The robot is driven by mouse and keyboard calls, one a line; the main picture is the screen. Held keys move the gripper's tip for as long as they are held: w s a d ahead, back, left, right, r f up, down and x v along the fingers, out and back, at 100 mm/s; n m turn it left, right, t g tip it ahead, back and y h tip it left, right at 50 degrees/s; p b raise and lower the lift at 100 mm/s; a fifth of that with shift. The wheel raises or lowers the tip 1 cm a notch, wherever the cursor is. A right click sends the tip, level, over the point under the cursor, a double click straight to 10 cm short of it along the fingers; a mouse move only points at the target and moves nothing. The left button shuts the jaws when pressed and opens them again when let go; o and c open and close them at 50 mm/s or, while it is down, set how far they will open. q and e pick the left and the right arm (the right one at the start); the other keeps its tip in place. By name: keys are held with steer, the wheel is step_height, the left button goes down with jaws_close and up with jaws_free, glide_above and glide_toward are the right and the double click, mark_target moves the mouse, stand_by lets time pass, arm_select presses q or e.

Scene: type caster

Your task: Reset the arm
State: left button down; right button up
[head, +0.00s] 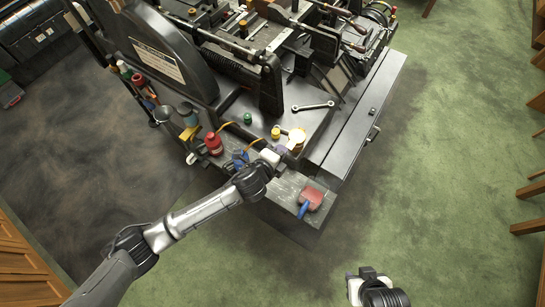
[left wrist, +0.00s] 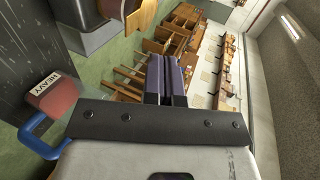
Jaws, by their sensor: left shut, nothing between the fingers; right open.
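My left arm comes in from the lower left in the head view. Its gripper (head: 281,150) is over the front ledge of the type caster (head: 185,60), near the small bottles. In the left wrist view the two purple-grey fingers of my left gripper (left wrist: 165,78) are together, with nothing between them. My right gripper (head: 356,278) is at the bottom right of the head view, over the green floor and apart from the machine. It is open; its fingertips are hard to make out.
A red block with a blue handle (head: 312,198) lies on the ledge; it shows in the left wrist view (left wrist: 54,97), marked HEAVY. A wrench (head: 313,106), red bottle (head: 213,143) and yellow bottle (head: 275,132) are nearby. Green floor (head: 440,150) at right is free.

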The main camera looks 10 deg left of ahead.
arm_select(q)
steer(key=s+a+r+n+g+y, duration=0.3)
steer(key=s+a+r+n+y, duration=0.2)
steer(key=s+a+r+n, duration=0.95)
steer(key=s+a+f+n+g, duration=0.2)
steer(key=s+f+n+g, duration=0.1)
steer(key=s+f, duration=0.65)
steer(key=s+a+f+n+g, duration=0.2)
steer(key=s+f+n+g, duration=0.15)
steer(key=s+f, duration=0.55)
step_height(320, 180, up, 23)
steer(key=p, duration=2.1)
steer(key=shift+w+a+f+t+y, duration=0.15)
steer(key=shift+w+a+t+y, duration=0.05)
steer(key=shift+t+y, duration=0.25)
